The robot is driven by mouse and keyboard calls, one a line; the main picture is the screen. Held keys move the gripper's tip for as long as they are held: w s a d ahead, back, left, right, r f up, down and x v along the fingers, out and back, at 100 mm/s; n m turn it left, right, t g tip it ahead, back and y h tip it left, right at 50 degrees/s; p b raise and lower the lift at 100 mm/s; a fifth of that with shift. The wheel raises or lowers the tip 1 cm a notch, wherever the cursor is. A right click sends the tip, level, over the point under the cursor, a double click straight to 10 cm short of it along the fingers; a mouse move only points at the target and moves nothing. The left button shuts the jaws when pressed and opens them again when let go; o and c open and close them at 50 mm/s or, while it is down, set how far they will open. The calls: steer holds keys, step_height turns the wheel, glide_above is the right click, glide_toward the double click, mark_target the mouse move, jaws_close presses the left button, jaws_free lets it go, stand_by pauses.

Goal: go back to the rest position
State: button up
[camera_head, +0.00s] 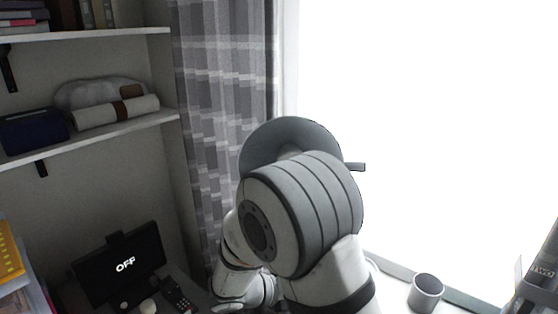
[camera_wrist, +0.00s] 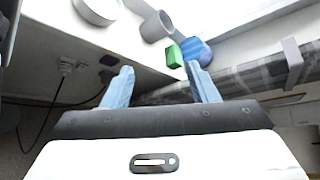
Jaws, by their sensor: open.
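My arm stands folded in the middle of the head view, in front of the curtain and the bright window. My gripper cannot be made out there. In the wrist view, my gripper (camera_wrist: 160,68) shows two light blue fingers spread well apart. Nothing is held between them. A green block (camera_wrist: 174,57) and a blue object (camera_wrist: 197,50) show beyond the right finger, apart from it as far as I can tell.
A grey cup (camera_head: 425,293) stands at the lower right, by the window; the wrist view also shows a grey cup (camera_wrist: 156,26). Shelves (camera_head: 150,124) and a curtain (camera_head: 207,100) are behind. A cable (camera_wrist: 48,118) hangs from a socket.

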steer(key=s+d+r+m+y+b, duration=0.2)
steer(key=s+m+y, duration=0.4)
steer(key=m, duration=1.1)
steer(key=s+d+r+m+g+y+b, duration=0.1)
steer(key=s+d+r+m+y, duration=0.3)
steer(key=m, duration=1.3)
steer(key=s+d+y+b, duration=0.1)
steer(key=s+y, duration=0.2)
steer(key=s, duration=0.2)
steer(key=shift+s+d+r, duration=0.2)
steer(key=shift+d+r, duration=0.05)
steer(key=shift+r, duration=0.1)
